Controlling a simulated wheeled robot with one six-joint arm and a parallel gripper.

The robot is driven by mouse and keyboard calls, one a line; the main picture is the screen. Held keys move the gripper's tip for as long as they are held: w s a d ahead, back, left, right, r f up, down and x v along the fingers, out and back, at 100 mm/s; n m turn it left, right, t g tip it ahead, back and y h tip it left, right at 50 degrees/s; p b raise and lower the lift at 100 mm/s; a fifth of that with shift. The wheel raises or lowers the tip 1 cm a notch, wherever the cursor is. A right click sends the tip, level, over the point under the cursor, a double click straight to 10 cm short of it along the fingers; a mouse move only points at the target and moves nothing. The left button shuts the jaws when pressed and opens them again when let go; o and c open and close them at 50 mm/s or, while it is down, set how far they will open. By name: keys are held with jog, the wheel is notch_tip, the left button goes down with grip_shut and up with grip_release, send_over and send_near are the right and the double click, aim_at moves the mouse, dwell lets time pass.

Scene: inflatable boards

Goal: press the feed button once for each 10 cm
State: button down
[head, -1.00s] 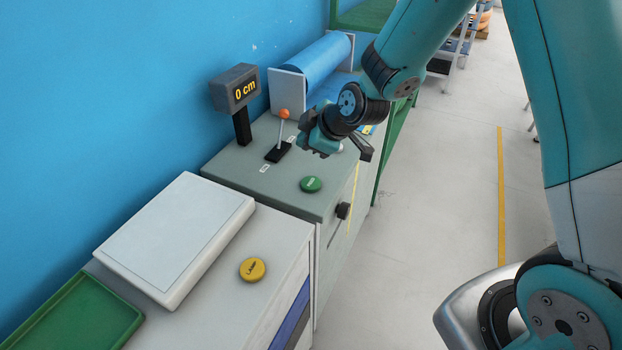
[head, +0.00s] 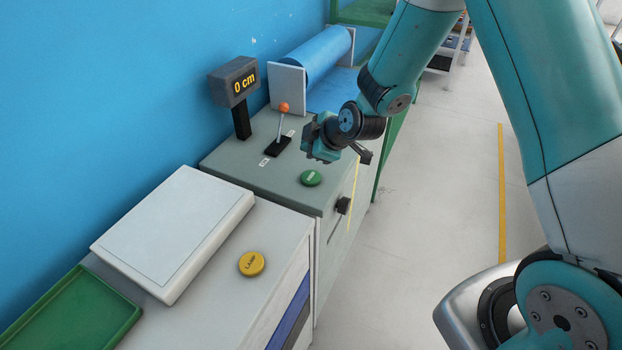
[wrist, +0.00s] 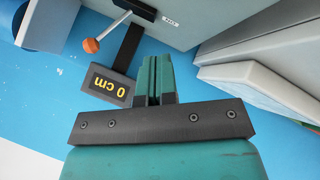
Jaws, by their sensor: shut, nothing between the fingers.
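A round green button (head: 311,178) sits on top of the grey-green cabinet (head: 235,166); its label is too small to read. A display on a black post (head: 234,85) reads "0 cm"; it also shows upside down in the wrist view (wrist: 108,86). A blue roll (head: 314,60) lies between white end plates behind the cabinet, with blue sheet below it. My gripper (head: 318,153) is above the cabinet, slightly beyond the green button in the picture and apart from it. Its fingers (wrist: 153,62) are together and empty. The button is not visible in the wrist view.
A lever with an orange knob (head: 284,107) stands left of my gripper. A dark knob (head: 343,205) sticks out of the cabinet front. The floor at right is clear.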

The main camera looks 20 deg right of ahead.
aim_at(310, 178)
notch_tip(310, 178, down, 5)
jog(key=b, duration=0.3)
jog(key=shift+f, duration=0.2)
jog(key=shift+f+b, duration=0.3)
jog(key=shift+b, duration=0.15)
jog(key=shift+f, duration=0.15)
dwell(1.2)
jog(key=shift+f+b, duration=0.25)
jog(key=shift+b, duration=0.3)
jog(key=shift+f+b, duration=0.5)
jog(key=shift+b, duration=0.05)
dwell(0.5)
jog(key=shift+r, duration=0.1)
jog(key=shift+r+p, duration=0.5)
jog(key=shift+r, duration=0.3)
jog(key=shift+r+p, duration=1.45)
jog(key=shift+r, duration=1.05)
